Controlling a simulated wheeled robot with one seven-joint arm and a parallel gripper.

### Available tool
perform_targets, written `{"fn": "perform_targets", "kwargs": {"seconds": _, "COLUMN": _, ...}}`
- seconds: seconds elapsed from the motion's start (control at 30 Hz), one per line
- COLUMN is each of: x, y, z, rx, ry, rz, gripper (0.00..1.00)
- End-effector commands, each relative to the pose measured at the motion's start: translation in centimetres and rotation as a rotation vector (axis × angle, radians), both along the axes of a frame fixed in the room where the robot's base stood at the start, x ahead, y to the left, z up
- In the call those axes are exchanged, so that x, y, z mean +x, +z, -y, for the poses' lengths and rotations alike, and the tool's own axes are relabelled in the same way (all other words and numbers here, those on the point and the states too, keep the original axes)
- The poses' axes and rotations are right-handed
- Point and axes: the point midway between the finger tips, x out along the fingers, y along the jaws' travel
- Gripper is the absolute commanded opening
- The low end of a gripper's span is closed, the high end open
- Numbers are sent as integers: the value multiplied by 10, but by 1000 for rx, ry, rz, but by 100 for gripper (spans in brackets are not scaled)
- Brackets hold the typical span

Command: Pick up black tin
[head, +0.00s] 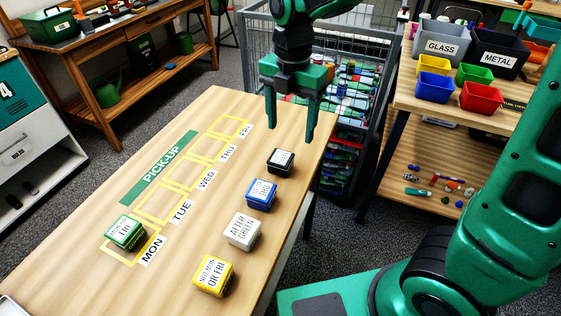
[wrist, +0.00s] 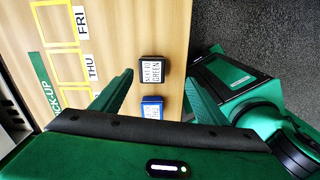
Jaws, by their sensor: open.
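The black tin (head: 280,162) is a small box with a white label on its lid, standing on the wooden table (head: 255,110) near its right edge, behind the blue tin (head: 261,194). The wrist view shows the black tin (wrist: 151,70) with its label reading "NEXT TO GREEN". My gripper (head: 291,130) is open and empty above the table's far right part, fingers pointing down. In the wrist view my gripper (wrist: 158,80) has its fingers wide apart, with the black tin and the blue tin (wrist: 152,107) seen below, between them.
A white tin (head: 243,231) and a yellow tin (head: 213,275) stand nearer in the same row. A green tin (head: 126,232) stands at the MON square of the yellow-outlined row (head: 188,185); the other squares are empty. A wire cage (head: 350,60) stands behind the table.

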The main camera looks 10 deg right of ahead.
Motion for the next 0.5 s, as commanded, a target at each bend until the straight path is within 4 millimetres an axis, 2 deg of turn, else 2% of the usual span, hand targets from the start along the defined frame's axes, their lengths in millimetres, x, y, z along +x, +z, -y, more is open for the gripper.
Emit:
{"fn": "perform_targets", "kwargs": {"seconds": 0.03, "x": 1, "y": -1, "z": -9, "rx": 0, "ry": 55, "rz": 0, "gripper": 67}}
{"fn": "perform_targets", "kwargs": {"seconds": 0.13, "x": 2, "y": -5, "z": -19, "rx": -1, "ry": 123, "rz": -1, "gripper": 67}}
{"fn": "perform_targets", "kwargs": {"seconds": 0.5, "x": 1, "y": -52, "z": -20, "rx": -1, "ry": 138, "rz": -2, "gripper": 67}}
